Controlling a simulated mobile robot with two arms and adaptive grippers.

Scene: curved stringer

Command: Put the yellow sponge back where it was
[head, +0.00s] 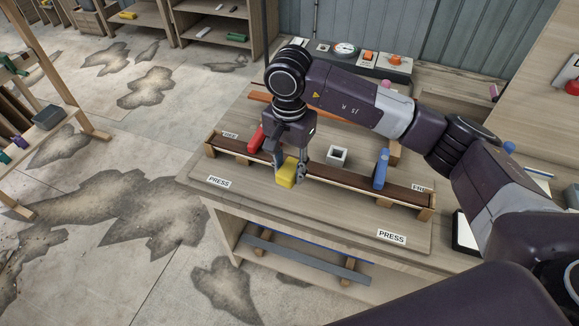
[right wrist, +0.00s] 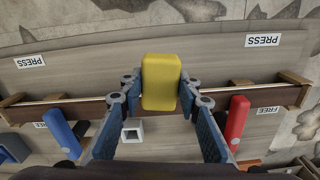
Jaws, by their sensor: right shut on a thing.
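The yellow sponge (head: 287,173) is a small block held between the fingers of my right gripper (head: 289,172), above the middle of the long brown stringer (head: 345,185). In the right wrist view the sponge (right wrist: 161,82) sits between the two blue-padded fingertips (right wrist: 161,92) and hides part of the stringer (right wrist: 75,110). My right gripper is shut on it. Whether the sponge touches the stringer or the board is hard to tell. My left gripper is in neither view.
A red clamp-like piece (head: 256,139) and a blue one (head: 381,168) stand at the stringer. A grey square tube (head: 337,156) stands behind it. PRESS labels (head: 219,182) and FREE labels mark the wooden board (head: 330,212). A gauge box (head: 345,50) stands at the back.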

